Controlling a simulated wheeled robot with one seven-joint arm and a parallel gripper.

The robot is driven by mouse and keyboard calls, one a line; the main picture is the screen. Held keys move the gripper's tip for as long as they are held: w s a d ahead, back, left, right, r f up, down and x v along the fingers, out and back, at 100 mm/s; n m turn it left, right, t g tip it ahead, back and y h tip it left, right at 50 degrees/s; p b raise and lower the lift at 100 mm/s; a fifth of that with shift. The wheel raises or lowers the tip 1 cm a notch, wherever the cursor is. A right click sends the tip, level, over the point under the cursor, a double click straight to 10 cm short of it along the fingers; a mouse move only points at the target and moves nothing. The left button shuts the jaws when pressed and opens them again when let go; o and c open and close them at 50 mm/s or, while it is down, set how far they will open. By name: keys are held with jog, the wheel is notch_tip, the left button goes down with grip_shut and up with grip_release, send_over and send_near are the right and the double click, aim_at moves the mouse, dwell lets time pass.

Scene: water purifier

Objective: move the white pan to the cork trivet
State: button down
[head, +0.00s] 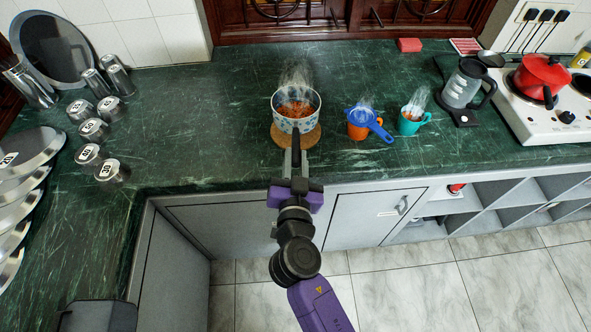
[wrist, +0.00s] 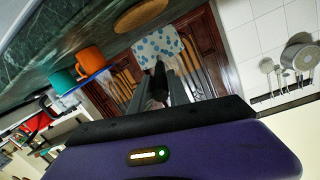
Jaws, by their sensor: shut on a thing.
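The white pan (head: 296,122) has a blue pattern, holds orange-red contents and gives off steam. My gripper (head: 296,165) is shut on its dark handle, on the near side of the pan. The round cork trivet (head: 305,141) shows below the pan on the green counter, partly hidden by the pan and handle. In the wrist view the pan (wrist: 158,45) and the trivet (wrist: 141,16) appear with a gap between them, so the pan looks held above it. The pan looks about upright.
An orange cup with a blue strainer (head: 362,122) and a teal cup (head: 411,120) stand right of the pan. A kettle (head: 464,85) and a stove with a red pot (head: 541,77) are farther right. Numbered metal canisters (head: 95,130) stand left. Counter between canisters and pan is clear.

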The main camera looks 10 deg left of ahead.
notch_tip(320, 180, down, 5)
jog(key=shift+r+b, duration=0.15)
jog(key=shift+b, duration=0.3)
jog(key=c, duration=1.3)
grip_release()
jog(key=shift+o, duration=0.2)
jog(key=b+v, duration=0.3)
jog(key=v, duration=0.9)
jog(key=shift+b, duration=0.3)
